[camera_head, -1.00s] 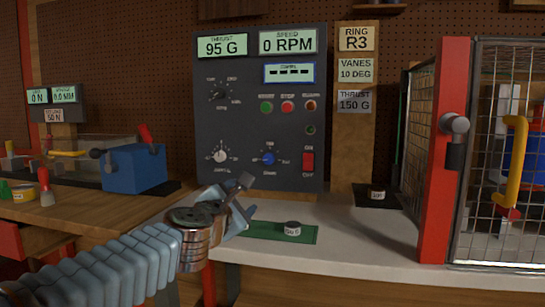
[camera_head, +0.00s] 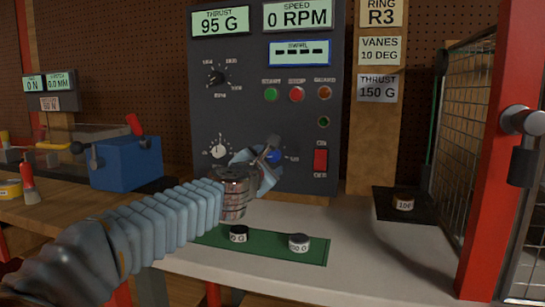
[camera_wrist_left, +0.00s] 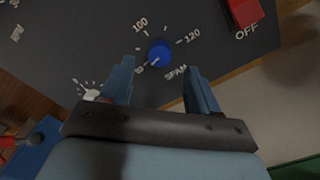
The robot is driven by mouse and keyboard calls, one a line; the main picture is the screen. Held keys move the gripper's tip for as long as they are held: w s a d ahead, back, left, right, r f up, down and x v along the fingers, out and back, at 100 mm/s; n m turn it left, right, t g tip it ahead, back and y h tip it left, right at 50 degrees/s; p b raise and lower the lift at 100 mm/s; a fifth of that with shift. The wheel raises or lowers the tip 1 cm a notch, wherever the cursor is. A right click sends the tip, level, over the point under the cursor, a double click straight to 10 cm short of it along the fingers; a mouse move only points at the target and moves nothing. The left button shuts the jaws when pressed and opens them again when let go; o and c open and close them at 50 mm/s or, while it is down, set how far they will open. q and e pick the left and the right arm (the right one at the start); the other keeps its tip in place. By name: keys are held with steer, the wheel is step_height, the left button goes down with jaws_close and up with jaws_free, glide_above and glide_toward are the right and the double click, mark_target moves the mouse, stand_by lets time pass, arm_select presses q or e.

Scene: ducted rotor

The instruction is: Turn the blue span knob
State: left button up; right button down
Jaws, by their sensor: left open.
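The blue span knob (camera_head: 274,156) is on the lower part of the dark control panel (camera_head: 240,120), partly hidden behind my left gripper in the head view. In the left wrist view the knob (camera_wrist_left: 159,54) shows whole, with a pale pointer line, the word SPAN below it and 100 and 120 marks around it. My left gripper (camera_head: 268,160) is open in front of the panel. In the left wrist view its two blue fingers (camera_wrist_left: 160,85) stand apart, with the knob beyond and between their tips. No contact shows. My right gripper is not seen.
A red switch (camera_head: 320,160) is right of the knob, and a white-pointer knob (camera_head: 219,150) is left. Two small weights (camera_head: 299,242) sit on a green mat (camera_head: 265,249) below. A red post (camera_head: 496,170) and mesh guard stand at the right.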

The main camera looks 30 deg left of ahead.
mark_target(274, 156)
arm_select(q)
steer(key=p+x, duration=0.1)
steer(key=x, duration=0.4)
steer(key=c, duration=1)
steer(key=shift+r+m+p, duration=0.15)
steer(key=shift+m+p, duration=0.4)
steer(key=shift+m, duration=0.65)
steer(key=shift+c, duration=0.2)
steer(key=shift+m, duration=0.8)
steer(key=o, duration=1)
steer(key=shift+f, duration=0.2)
steer(key=shift+o, duration=0.2)
steer(key=b+v, duration=0.1)
steer(key=v, duration=1.2)
steer(key=shift+s+d, duration=0.15)
steer(key=shift+s, duration=0.2)
